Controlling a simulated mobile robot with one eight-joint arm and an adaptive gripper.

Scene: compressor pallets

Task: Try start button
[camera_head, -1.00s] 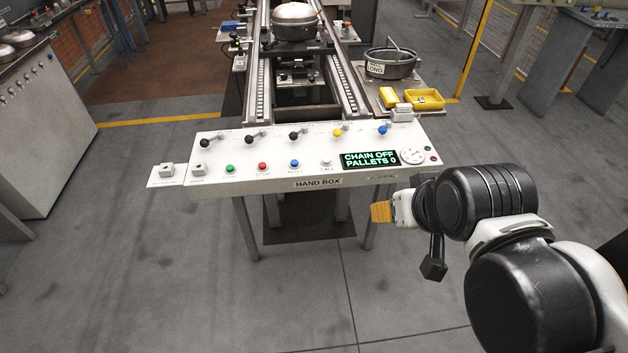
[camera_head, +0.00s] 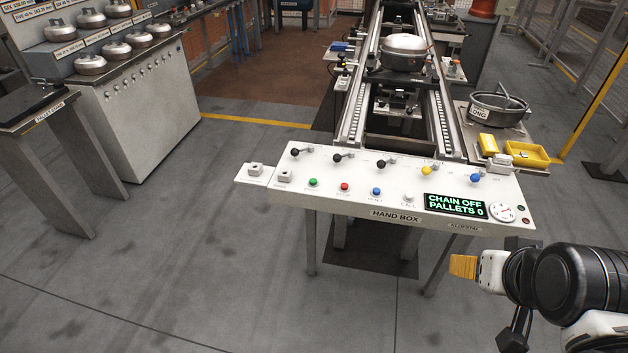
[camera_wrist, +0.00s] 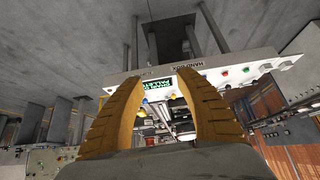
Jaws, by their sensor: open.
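The white hand box panel (camera_head: 330,198) stands at the near end of the conveyor. Its green button (camera_head: 313,182), at the left of the button row, is the likely start button; its label is too small to read. A red button (camera_head: 345,187), a blue button (camera_head: 376,191) and a white button (camera_head: 408,197) follow to its right. The display (camera_head: 456,206) reads "CHAIN OFF PALLETS 0". My gripper (camera_head: 463,267) is in front of and below the panel's right end, apart from it. In the wrist view my gripper (camera_wrist: 162,85) is open and empty, with the panel upside down beyond its fingers.
Black, yellow and blue levers line the panel's back edge. A compressor (camera_head: 404,50) sits on the conveyor. Yellow bins (camera_head: 527,152) stand behind the panel's right end. A pallet stand (camera_head: 45,110) and a cabinet (camera_head: 140,100) are at left. The floor before the panel is clear.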

